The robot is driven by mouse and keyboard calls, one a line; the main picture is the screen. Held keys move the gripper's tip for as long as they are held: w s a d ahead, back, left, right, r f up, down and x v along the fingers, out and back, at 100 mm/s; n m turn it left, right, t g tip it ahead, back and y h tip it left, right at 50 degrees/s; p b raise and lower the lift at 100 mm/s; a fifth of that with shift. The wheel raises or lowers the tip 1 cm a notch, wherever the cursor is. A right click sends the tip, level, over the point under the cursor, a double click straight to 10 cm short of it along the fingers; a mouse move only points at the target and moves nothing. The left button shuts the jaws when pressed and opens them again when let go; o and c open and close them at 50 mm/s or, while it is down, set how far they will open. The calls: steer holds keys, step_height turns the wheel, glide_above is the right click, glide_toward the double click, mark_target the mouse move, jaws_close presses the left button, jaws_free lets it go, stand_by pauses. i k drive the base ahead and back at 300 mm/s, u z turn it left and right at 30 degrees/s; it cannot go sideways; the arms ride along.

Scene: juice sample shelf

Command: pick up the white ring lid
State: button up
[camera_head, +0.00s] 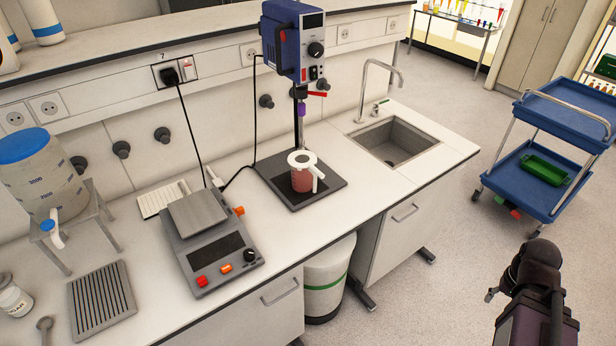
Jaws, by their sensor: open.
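The white ring lid (302,159) lies on top of a beaker of reddish liquid (302,180). Its dark central opening faces up. A white handle shows at the beaker's right side. The beaker stands upright on the dark base plate of a blue overhead stirrer (293,40), just below the stirrer's purple-tipped shaft. My gripper (514,283) is at the lower right, over the floor, well away from the lid and empty as far as I see. It is open, though its fingers are small and partly hidden.
A balance (210,240) stands left of the stirrer plate, with a black cable behind. A sink (396,140) with a tap is to the right. A blue cart (545,175) stands on the floor at right. Bare counter lies in front of the plate.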

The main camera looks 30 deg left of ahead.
mark_target(313, 160)
steer(key=z, duration=0.05)
steer(key=k, duration=1.25)
steer(key=u, duration=1.05)
steer(key=i, duration=1.3)
